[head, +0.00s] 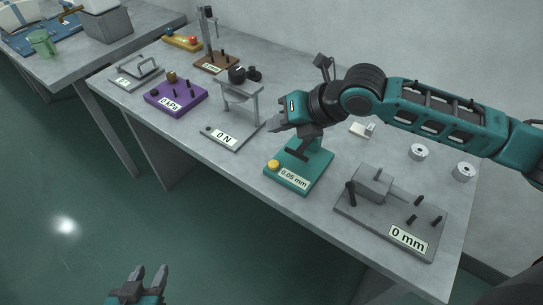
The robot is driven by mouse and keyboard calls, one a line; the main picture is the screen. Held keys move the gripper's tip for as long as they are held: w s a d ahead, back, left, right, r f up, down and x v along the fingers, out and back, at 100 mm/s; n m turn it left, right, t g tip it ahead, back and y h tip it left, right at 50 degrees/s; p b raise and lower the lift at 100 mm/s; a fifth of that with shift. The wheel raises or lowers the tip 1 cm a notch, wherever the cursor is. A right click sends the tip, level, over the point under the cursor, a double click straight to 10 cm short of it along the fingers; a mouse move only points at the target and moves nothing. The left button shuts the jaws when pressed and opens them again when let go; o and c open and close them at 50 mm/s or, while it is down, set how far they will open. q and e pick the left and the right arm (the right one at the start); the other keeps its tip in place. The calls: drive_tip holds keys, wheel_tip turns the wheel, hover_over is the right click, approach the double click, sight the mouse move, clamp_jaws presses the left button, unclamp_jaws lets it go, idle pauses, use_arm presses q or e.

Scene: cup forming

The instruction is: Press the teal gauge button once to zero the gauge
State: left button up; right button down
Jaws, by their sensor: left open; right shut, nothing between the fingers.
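The teal gauge (314,182) stands on the grey table, and its label reads 0.05 mm. A round yellow button (273,165) sits at its front left corner. My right gripper (272,124) is shut and empty. It is above the button in the picture, with a visible gap between them, and its fingers point left. The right hand and wrist hide the upper part of the teal gauge. My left gripper (149,273) is open and empty at the bottom of the view, in front of the table and well away from the gauge.
A grey device (400,212) reading 0 mm stands right of the teal gauge. A stand (236,134) reading 0 N and a purple device (176,97) reading 0 kPa stand to the left. Two white cylinders (419,152) (464,172) lie behind. Bare table separates these devices.

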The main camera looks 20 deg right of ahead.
drive_tip(key=shift+s, duration=0.1)
drive_tip(key=b, duration=0.8)
hover_over(278, 165)
wheel_tip(278, 165, down, 7)
drive_tip(key=shift+f, duration=0.85)
drive_tip(key=shift+f, duration=0.15)
idle(1.1)
drive_tip(key=shift+f, duration=0.3)
